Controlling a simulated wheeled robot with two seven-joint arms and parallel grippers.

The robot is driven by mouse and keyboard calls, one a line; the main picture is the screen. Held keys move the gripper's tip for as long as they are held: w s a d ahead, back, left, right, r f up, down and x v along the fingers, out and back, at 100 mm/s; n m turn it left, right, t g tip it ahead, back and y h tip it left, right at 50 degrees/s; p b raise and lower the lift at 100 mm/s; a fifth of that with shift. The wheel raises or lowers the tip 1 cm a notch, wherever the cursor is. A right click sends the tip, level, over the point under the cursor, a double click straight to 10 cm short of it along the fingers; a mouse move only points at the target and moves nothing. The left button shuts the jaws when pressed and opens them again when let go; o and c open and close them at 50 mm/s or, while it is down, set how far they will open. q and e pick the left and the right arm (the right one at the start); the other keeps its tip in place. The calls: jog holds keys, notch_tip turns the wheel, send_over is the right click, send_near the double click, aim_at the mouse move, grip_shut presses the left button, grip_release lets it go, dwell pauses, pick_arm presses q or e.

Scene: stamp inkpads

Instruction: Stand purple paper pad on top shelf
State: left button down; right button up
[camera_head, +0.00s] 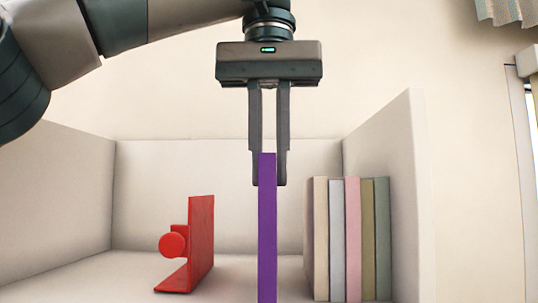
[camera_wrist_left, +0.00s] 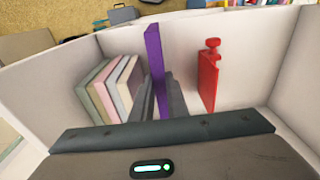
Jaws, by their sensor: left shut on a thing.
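The purple paper pad (camera_head: 267,230) is upright in the head view, a tall thin slab seen edge-on. My left gripper (camera_head: 268,178) points down and is shut on the pad's upper end. The pad also shows in the left wrist view (camera_wrist_left: 154,60), between the gripper's fingers (camera_wrist_left: 168,95). The shelf (camera_head: 125,265) is a pale open-topped compartment with side and back walls. The pad's lower end runs out of the head view, so I cannot tell whether it touches the shelf floor. My right gripper is not in view.
A red bookend (camera_head: 201,240) with a round knob stands left of the pad. Several upright pads or books (camera_head: 352,235) stand to its right, against the shelf's right wall (camera_head: 405,200). Free floor shows between the pad and the red bookend.

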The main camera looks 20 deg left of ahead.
pick_arm(q)
jog(key=shift+w+a, duration=0.25)
jog(key=shift+w, duration=0.8)
jog(key=shift+w+a+f, duration=0.25)
jog(key=shift+w+f, duration=0.05)
jog(key=shift+w, duration=0.5)
jog(key=shift+w+a+f, duration=0.2)
jog(key=shift+w+f, duration=0.05)
jog(key=shift+w, duration=0.55)
jog(key=shift+w+a+f, duration=0.25)
jog(key=shift+w+f, duration=0.05)
jog(key=shift+w, duration=0.5)
jog(key=c, duration=1.7)
grip_release()
jog(key=shift+o, duration=0.2)
jog(key=shift+s, duration=0.1)
